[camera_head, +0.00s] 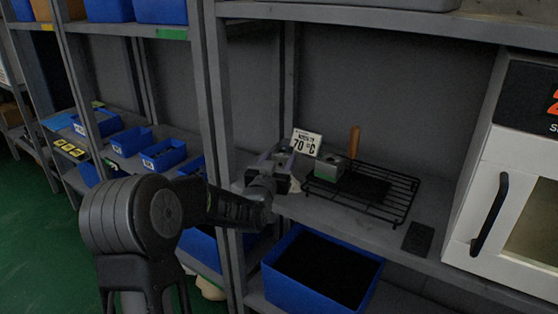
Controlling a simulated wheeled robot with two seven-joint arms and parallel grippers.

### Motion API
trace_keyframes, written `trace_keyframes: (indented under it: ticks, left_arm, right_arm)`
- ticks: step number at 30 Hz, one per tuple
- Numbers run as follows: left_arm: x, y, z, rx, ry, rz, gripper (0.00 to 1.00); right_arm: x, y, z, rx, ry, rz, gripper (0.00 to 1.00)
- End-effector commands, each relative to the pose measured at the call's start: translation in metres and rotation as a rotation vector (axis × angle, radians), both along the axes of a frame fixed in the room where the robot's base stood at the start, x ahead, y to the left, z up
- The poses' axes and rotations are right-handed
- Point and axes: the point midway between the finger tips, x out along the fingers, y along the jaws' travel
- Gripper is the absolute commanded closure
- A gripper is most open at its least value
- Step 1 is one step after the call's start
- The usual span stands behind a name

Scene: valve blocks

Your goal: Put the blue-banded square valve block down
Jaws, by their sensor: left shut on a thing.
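My left gripper (275,170) is at the left end of the middle shelf, beside the black wire rack. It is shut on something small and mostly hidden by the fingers. A bluish-purple bit shows there, so it may be the blue-banded square valve block, but I cannot make out its shape. I cannot tell whether it touches the shelf. A grey metal block (332,164) with a green mark low on its side stands at the rack's left end, just right of the gripper. My right gripper is out of view.
The wire rack (400,190) has a dark plate on it and a brown handle (354,142) upright behind. A "70 °C" sign (306,143) stands behind the gripper. A dark pad (418,238) lies near the shelf edge, left of a white oven (515,190). A blue bin (282,291) is below.

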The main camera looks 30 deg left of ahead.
Motion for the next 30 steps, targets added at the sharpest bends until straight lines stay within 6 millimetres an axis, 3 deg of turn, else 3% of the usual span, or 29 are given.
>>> trace_keyframes:
  ticks: [5,6,12,23,30]
  left_arm:
    - [0.000,0.000,0.001,0.002,-0.005,0.000,1.00]
    - [0.000,0.000,0.000,0.000,0.000,0.000,0.44]
    - [0.000,0.000,0.000,0.000,0.000,0.000,0.28]
    - [-0.001,-0.001,0.001,0.000,0.000,0.000,0.25]
    - [-0.027,-0.009,0.000,-0.001,0.000,0.001,0.25]
  right_arm:
    - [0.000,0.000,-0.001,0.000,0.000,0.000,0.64]
    - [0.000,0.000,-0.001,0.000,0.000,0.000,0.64]
    - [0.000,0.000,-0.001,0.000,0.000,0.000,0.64]
    - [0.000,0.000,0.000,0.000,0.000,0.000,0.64]
    - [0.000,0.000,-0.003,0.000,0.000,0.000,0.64]
